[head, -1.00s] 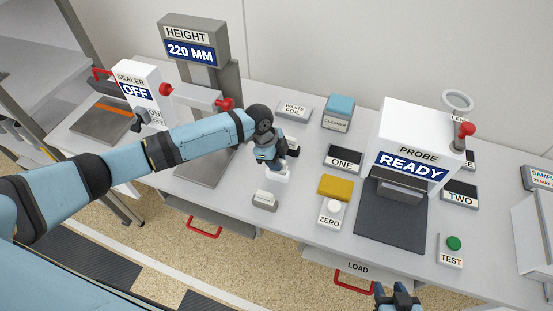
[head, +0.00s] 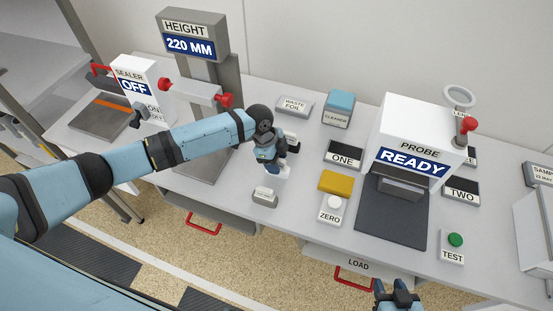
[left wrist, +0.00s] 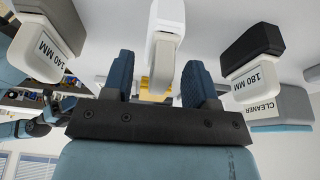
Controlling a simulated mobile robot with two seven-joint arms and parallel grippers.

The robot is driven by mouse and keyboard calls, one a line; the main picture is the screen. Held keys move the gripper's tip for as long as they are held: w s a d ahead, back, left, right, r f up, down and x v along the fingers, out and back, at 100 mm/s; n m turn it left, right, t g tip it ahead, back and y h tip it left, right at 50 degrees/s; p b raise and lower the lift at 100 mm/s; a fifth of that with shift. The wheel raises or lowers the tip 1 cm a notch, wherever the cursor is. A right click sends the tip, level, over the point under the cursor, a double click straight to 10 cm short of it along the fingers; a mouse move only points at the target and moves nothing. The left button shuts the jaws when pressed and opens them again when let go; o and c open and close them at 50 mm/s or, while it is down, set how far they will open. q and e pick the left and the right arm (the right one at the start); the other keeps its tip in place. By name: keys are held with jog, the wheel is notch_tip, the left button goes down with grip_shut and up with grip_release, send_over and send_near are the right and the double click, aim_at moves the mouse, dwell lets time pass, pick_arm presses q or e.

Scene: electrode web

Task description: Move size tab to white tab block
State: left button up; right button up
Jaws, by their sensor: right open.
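My left gripper (head: 280,160) is over the table between the height gauge and the block marked ONE. In the left wrist view its two blue fingers (left wrist: 158,80) are apart. A white tab (left wrist: 164,45) shows between and beyond them, with a visible gap on its left side. Tabs marked 140 MM (left wrist: 42,55) and 180 MM (left wrist: 255,75) stand to either side, each with a dark part. In the head view a small white-grey labelled block (head: 265,197) lies just in front of the gripper. My right gripper (head: 397,293) is open and empty at the bottom edge.
The height gauge (head: 190,48) reads 220 MM. The sealer (head: 137,85) reads OFF. The probe (head: 415,150) reads READY, with a dark pad before it. A yellow block (head: 336,182), ZERO button (head: 331,209) and cleaner (head: 338,108) stand right of my left gripper.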

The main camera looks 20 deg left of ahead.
pick_arm(q)
jog(key=b+v, duration=0.1)
jog(key=v, duration=0.6)
jog(key=shift+a+r, duration=0.15)
jog(key=shift+r, duration=0.1)
dwell(0.6)
